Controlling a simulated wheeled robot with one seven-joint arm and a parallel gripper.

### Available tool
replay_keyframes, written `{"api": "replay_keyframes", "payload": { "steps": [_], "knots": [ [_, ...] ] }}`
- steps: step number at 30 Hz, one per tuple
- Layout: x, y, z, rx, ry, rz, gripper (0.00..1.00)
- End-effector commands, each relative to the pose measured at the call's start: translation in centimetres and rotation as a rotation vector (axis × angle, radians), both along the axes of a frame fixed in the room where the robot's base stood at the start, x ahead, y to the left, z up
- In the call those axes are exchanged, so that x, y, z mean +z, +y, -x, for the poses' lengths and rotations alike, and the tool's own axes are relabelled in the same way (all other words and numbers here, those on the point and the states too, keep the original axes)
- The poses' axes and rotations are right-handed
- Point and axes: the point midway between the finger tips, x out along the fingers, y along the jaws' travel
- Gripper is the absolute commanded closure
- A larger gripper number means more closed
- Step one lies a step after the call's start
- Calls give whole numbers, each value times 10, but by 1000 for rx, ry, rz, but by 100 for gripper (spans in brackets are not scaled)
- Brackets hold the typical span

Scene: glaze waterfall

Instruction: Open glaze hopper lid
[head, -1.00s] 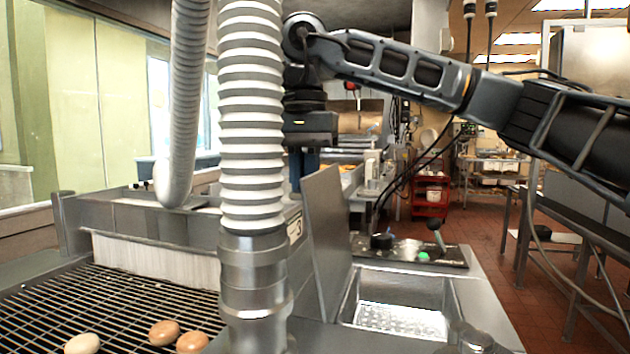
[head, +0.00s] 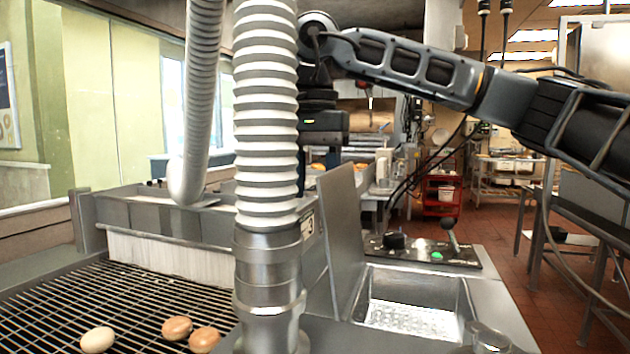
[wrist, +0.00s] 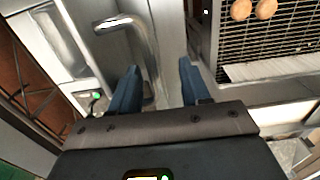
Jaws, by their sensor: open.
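A flat stainless panel that looks like the hopper lid (head: 340,235) stands nearly upright, leaning slightly, at the left edge of an open steel basin (head: 415,290). The basin's inside shows, with a perforated bottom. My gripper (head: 314,165) points down beyond the lid in the head view, partly hidden by the thick ribbed hose. In the wrist view my gripper (wrist: 158,65) has its two blue fingers wide apart with nothing held between them. A bent metal tube (wrist: 122,22) lies ahead of the left finger. I cannot tell whether any finger touches the lid.
The ribbed hose (head: 265,120) stands close in front, with a thinner hose (head: 200,90) to its left. A wire rack (head: 150,305) with several doughnuts is at lower left. A control panel (head: 425,250) with a lever is behind the basin.

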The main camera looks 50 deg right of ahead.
Motion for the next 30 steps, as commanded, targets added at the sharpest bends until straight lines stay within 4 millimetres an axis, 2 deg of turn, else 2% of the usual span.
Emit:
{"api": "replay_keyframes", "payload": {
  "steps": [8,30],
  "knots": [
    [3,0,0,0,0,0,53],
    [68,0,0,0,0,0,53]
  ]
}}
